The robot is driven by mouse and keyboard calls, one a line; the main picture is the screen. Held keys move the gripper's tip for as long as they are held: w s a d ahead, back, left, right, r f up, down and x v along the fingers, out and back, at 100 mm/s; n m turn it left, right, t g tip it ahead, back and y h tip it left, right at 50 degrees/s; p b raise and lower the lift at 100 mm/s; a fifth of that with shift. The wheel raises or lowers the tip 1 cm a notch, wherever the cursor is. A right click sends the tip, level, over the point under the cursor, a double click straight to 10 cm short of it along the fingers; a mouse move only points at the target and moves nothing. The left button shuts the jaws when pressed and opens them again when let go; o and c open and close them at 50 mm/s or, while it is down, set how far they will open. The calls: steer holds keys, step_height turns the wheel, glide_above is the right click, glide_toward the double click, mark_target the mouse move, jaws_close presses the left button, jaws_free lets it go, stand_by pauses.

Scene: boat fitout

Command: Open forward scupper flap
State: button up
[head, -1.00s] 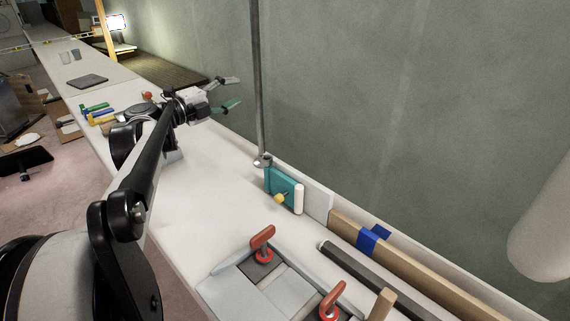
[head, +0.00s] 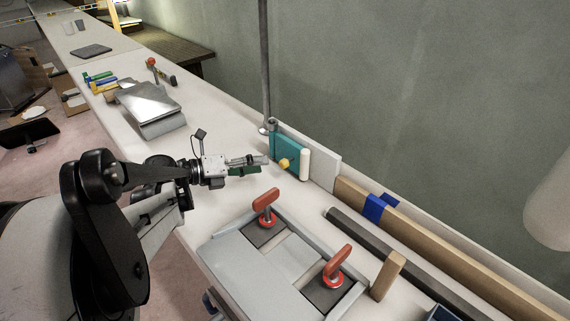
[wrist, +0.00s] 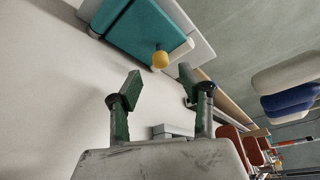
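The scupper flap is a teal panel (head: 289,153) with a yellow knob (head: 284,163), upright against a pale board at the wall side of the bench. A white cylinder stands at its right edge. In the wrist view the teal panel (wrist: 152,38) and the yellow knob (wrist: 160,59) are at the top, ahead of the fingers. My gripper (head: 262,165) is just left of the knob in the head view, apart from it. In the wrist view my gripper (wrist: 158,82) has its two green-padded fingers spread with nothing between them. The panel appears closed against the board.
A grey fixture (head: 270,258) with two red-handled clamps (head: 266,205) stands in front. A metal post (head: 265,70) rises behind the panel's left end. A wooden rail with a blue clip (head: 375,208) runs along the wall at right. Bare bench lies left of the panel.

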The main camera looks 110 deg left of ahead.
mark_target(285, 161)
steer(key=b+x, duration=0.1)
steer(key=x, duration=0.7)
steer(key=shift+w+a+b, duration=0.2)
steer(key=shift+b, duration=0.1)
jaws_close()
